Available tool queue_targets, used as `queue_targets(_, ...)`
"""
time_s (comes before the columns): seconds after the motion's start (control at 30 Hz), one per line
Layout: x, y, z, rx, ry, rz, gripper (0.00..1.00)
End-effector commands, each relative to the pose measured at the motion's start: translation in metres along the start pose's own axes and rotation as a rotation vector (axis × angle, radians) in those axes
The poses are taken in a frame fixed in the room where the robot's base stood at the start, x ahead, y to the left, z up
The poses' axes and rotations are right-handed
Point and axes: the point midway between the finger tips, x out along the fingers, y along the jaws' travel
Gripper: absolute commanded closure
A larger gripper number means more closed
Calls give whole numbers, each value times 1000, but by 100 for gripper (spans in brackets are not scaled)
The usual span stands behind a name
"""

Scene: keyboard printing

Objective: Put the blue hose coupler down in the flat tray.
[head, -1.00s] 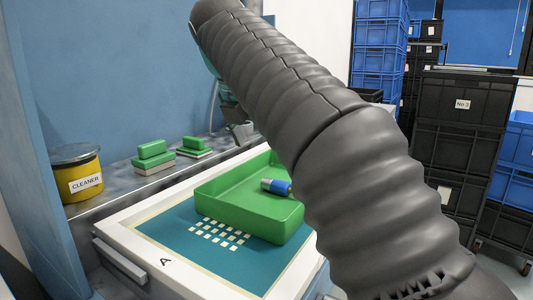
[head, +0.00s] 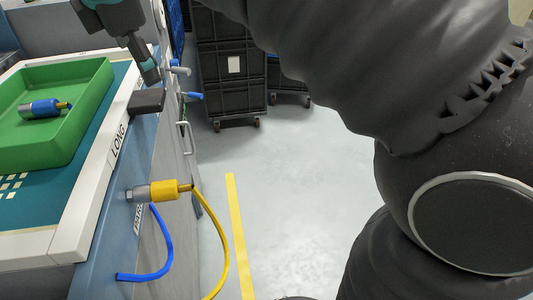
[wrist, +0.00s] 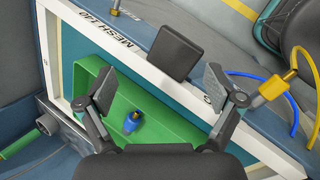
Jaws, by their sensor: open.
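The blue hose coupler (head: 43,108), blue with a metal end and a small brass tip, lies on its side in the green flat tray (head: 62,147). It also shows in the wrist view (wrist: 132,122), inside the tray (wrist: 165,122). My gripper (wrist: 160,88) is open, its two fingers wide apart with nothing between them. The coupler is apart from the fingers. In the head view my gripper (head: 147,70) is at the top, right of the tray and above the frame edge; only part of it shows.
A black block (head: 146,101) sits at the white frame's edge (head: 100,165). A yellow coupler (head: 165,190) with a yellow hose is on the machine's side, beside a blue hose (head: 165,255). Dark crates (head: 232,65) stand behind. The floor (head: 285,200) is clear.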

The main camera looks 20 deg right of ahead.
Motion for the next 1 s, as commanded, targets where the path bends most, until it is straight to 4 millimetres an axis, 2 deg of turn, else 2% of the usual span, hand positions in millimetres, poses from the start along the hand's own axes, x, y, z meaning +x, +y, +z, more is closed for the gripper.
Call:
queue_targets(0.03,7,-21,21,132,1,-4,8)
queue_targets(0.1,18,-48,41,318,8,-5,8)
queue_targets(0.17,29,-73,56,480,12,-5,8)
queue_targets(0.3,54,-135,82,865,22,-4,8)
queue_targets(0.47,88,-211,98,1312,32,4,8)
queue_targets(0.6,117,-268,100,1654,40,15,8)
queue_targets(0.7,132,-296,98,1827,45,22,8)
queue_targets(0.8,142,-312,96,1930,48,28,8)
queue_targets(1.0,146,-319,95,1980,50,30,8)
